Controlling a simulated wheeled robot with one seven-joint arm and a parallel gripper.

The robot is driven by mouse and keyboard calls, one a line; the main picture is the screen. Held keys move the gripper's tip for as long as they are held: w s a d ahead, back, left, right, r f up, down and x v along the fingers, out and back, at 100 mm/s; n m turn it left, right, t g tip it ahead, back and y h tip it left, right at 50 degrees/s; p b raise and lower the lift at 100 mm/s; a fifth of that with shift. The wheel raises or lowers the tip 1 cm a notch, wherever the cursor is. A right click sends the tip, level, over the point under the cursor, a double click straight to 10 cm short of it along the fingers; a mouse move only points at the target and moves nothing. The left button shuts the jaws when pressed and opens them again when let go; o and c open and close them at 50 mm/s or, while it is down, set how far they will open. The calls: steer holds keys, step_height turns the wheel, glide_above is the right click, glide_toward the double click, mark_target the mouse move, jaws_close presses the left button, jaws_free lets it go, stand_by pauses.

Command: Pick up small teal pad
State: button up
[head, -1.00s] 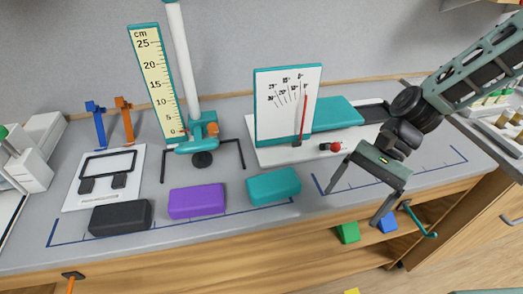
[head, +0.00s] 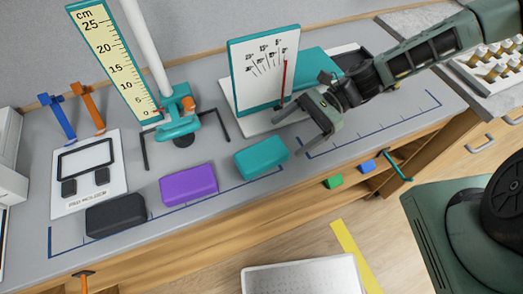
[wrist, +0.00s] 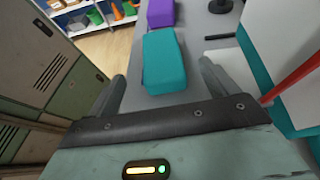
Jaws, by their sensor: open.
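The small teal pad (head: 261,158) lies flat on the grey bench, at the right end of a row with a purple pad (head: 189,185) and a black pad (head: 115,214). My gripper (head: 297,136) is open and empty, just right of the teal pad in the head view. In the wrist view the teal pad (wrist: 164,64) lies ahead of my gripper (wrist: 160,80), in line with the space between its two fingers. I see no contact between the fingers and the pad.
A white-and-teal angle board (head: 262,75) with a red pointer stands close behind my gripper. A stand with a cm scale (head: 110,58) is at the back left.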

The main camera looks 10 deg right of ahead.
mark_target(266, 151)
steer(key=shift+p+x, duration=1.55)
steer(key=shift+x, duration=2.3)
steer(key=shift+f, duration=0.1)
steer(key=shift+c, duration=0.3)
steer(key=c, duration=1)
